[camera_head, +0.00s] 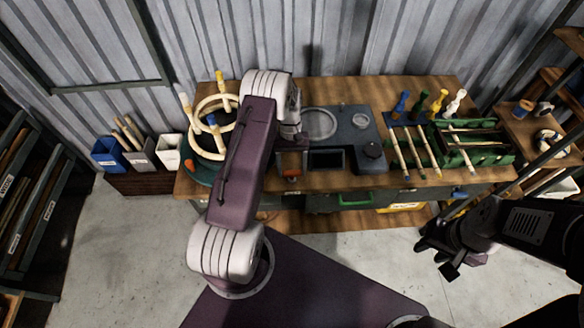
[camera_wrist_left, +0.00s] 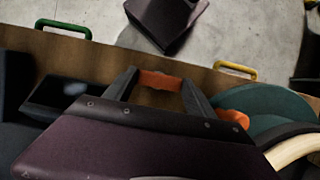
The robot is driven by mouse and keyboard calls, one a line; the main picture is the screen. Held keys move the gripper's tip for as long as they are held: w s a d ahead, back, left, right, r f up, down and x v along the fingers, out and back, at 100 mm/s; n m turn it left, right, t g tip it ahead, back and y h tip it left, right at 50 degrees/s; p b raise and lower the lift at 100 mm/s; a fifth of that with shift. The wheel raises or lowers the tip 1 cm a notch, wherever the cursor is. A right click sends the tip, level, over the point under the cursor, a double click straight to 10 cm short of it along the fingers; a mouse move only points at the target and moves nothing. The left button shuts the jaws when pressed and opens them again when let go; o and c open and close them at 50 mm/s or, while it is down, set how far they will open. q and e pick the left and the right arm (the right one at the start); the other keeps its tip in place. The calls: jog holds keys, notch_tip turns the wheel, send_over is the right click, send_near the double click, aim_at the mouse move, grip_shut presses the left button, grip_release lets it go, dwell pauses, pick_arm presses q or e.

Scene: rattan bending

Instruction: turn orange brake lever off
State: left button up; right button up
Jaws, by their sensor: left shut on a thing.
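The orange brake lever (camera_wrist_left: 160,81) shows as an orange grip between the two fingertips of my left gripper (camera_wrist_left: 158,88) in the left wrist view. The fingers close on it from both sides. In the head view my left gripper (camera_head: 291,162) reaches down at the front of the workbench, and a small orange part (camera_head: 292,179) shows below it. The lever's base is hidden. A second orange part (camera_wrist_left: 235,117) sits beside the fingers in the wrist view. My right gripper (camera_head: 440,256) hangs apart from the bench at the right, fingers spread and empty.
The wooden workbench (camera_head: 345,182) carries a dark machine with a round plate (camera_head: 319,123), pale rattan rings (camera_head: 213,112) and a green rack (camera_head: 470,150). Bins (camera_head: 110,153) stand at the left and shelves at the right. The floor near my right gripper is clear.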

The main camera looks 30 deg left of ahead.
pick_arm(q)
jog(key=shift+w+r, duration=0.1)
dwell(0.3)
jog(key=o, duration=1.4)
jog(key=b+v, duration=0.1)
jog(key=v, duration=0.8)
